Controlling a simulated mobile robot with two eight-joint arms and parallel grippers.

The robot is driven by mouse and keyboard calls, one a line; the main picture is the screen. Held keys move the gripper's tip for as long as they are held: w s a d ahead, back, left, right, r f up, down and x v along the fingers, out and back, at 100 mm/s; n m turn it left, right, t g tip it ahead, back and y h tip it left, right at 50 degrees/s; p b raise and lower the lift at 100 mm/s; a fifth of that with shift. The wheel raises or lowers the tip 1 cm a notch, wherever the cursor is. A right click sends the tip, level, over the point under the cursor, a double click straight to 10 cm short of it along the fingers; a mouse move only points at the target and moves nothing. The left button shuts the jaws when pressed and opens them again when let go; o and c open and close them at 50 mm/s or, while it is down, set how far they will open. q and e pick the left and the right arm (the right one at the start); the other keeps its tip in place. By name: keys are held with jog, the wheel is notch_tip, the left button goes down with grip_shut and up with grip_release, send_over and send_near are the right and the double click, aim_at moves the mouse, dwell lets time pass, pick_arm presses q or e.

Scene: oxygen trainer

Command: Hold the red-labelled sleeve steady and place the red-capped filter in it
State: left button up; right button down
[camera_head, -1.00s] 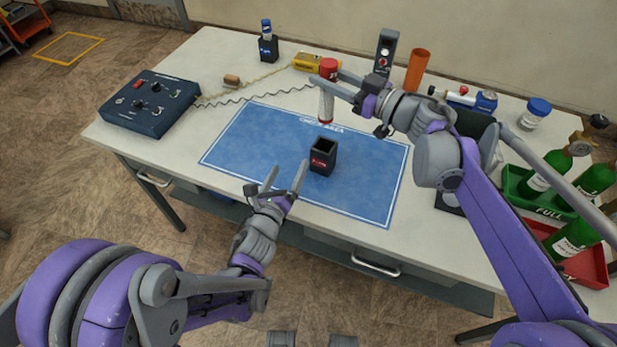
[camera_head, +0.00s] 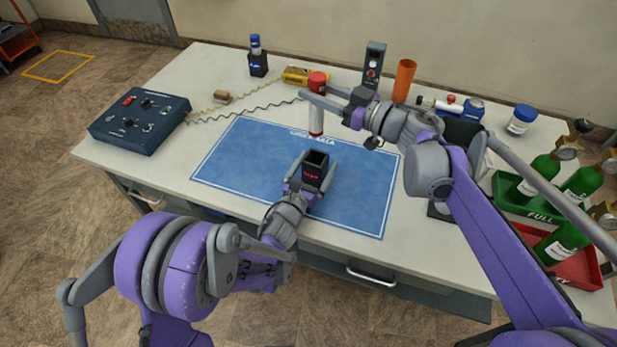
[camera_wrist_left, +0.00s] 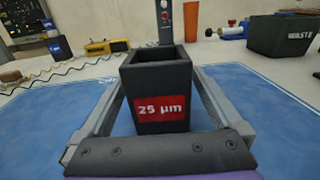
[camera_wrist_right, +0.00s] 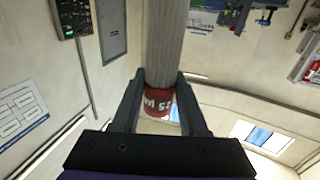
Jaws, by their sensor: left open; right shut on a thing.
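The red-labelled sleeve (camera_head: 315,168) is a black, square, open-topped box standing upright on the blue mat; its label reads 25 µm in the left wrist view (camera_wrist_left: 160,105). My left gripper (camera_head: 312,170) is open, with one finger on each side of the sleeve. Gaps show between the fingers and the sleeve's walls in the left wrist view. My right gripper (camera_head: 330,97) is shut on the red-capped filter (camera_head: 316,120), a pale cylinder with a red cap and a red lower end. It hangs upright above the mat, beyond the sleeve. The filter also shows in the right wrist view (camera_wrist_right: 164,50).
A blue-labelled sleeve (camera_head: 258,65) holding a blue-capped filter stands at the back. A control box (camera_head: 138,120) is at the left, with cables to a yellow device (camera_head: 298,76). An orange tube (camera_head: 403,80) stands at the back right. The mat's left half is clear.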

aim_at(315, 169)
pick_arm(q)
jog(key=shift+x, duration=1.25)
jog(key=c, duration=1.4)
jog(key=shift+c, duration=0.2)
pick_arm(e)
jog(key=shift+r+m+t+h, duration=0.3)
jog(key=shift+m+t, duration=0.1)
jog(key=shift+t, duration=0.1)
notch_tip(315, 169, down, 18)
